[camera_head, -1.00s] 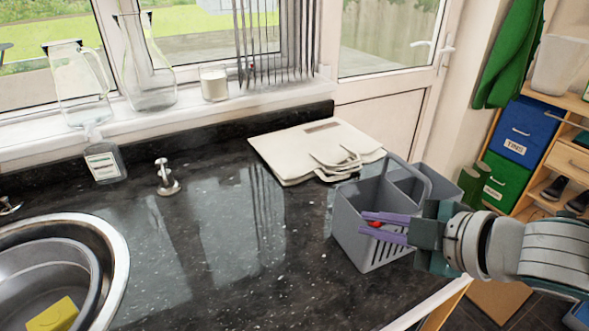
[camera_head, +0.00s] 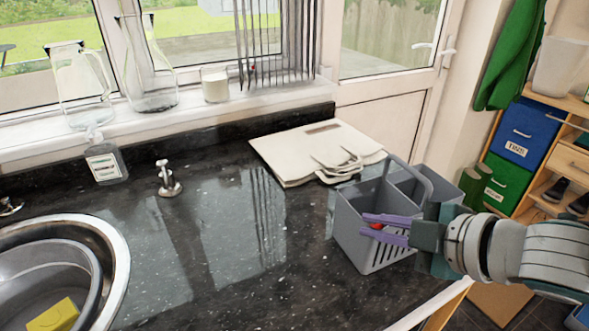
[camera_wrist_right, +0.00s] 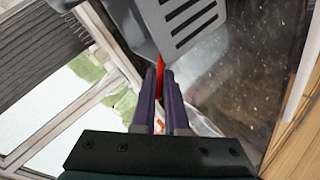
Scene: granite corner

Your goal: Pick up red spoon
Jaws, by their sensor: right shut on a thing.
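The red spoon (camera_head: 377,227) shows only as a small red part between the purple fingers of my right gripper (camera_head: 372,228). In the right wrist view a narrow red piece of the spoon (camera_wrist_right: 160,75) stands between the fingertips (camera_wrist_right: 161,88), and my gripper is shut on it. The rest of the spoon is hidden. The fingers are in front of the slotted side of a grey caddy (camera_head: 358,248) with a handle; I cannot tell if the spoon touches it. The caddy also shows in the right wrist view (camera_wrist_right: 190,25). My left gripper is not in view.
A cream folded bag (camera_head: 300,150) lies behind the caddy on the black granite counter (camera_head: 250,270). A soap bottle (camera_head: 107,163) and a tap (camera_head: 168,180) stand left, near the sink (camera_head: 117,262). The counter's middle is clear. Jugs (camera_head: 80,85) stand on the windowsill.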

